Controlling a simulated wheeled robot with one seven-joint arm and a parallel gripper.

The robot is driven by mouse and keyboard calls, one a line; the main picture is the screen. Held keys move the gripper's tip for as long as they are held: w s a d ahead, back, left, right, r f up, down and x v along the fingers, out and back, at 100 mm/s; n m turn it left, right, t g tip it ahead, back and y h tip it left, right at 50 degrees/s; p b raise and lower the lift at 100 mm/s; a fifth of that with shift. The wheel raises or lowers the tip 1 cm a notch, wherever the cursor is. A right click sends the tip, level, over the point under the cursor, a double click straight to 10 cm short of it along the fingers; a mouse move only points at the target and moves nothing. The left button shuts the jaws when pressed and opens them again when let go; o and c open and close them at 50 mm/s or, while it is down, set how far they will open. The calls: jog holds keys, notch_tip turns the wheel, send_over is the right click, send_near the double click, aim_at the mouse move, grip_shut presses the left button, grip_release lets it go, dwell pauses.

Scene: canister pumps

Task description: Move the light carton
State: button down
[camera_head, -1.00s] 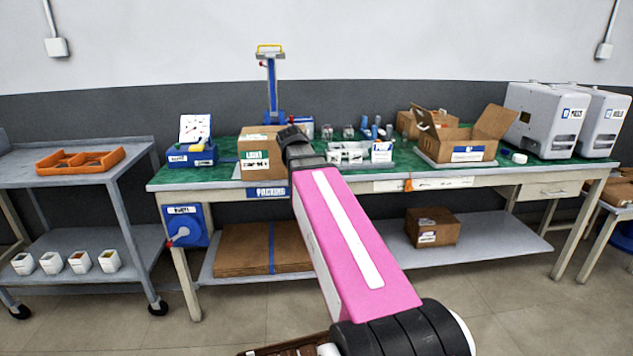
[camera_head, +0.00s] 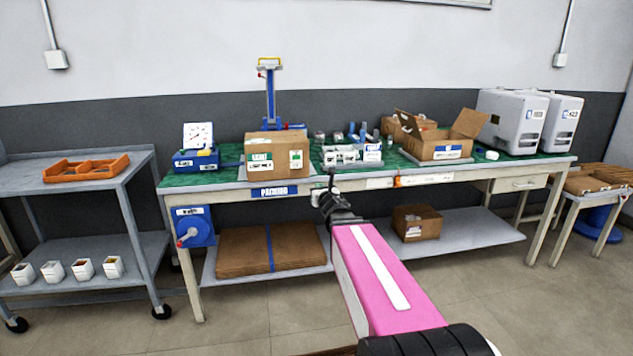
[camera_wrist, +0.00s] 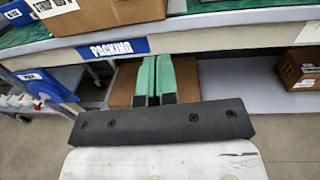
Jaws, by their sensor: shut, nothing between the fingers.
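The light carton (camera_head: 277,146) is a closed brown box with white and green labels.
An open carton (camera_head: 440,150) and two grey-white machines (camera_head: 515,122) stand to the right on the bench. Flat cardboard (camera_head: 243,250) and a small box (camera_head: 417,222) lie on the lower shelf. A grey cart (camera_head: 60,190) stands left. Floor in front is clear.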

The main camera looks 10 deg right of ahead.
aim_at(308, 173)
jog(key=w, duration=0.9)
jog(key=w+a, duration=0.1)
jog(key=w, duration=0.4)
jog(key=shift+a, duration=0.1)
jog(key=shift+w+a, duration=0.1)
jog(key=shift+w, duration=0.9)
jog(key=shift+s, duration=0.1)
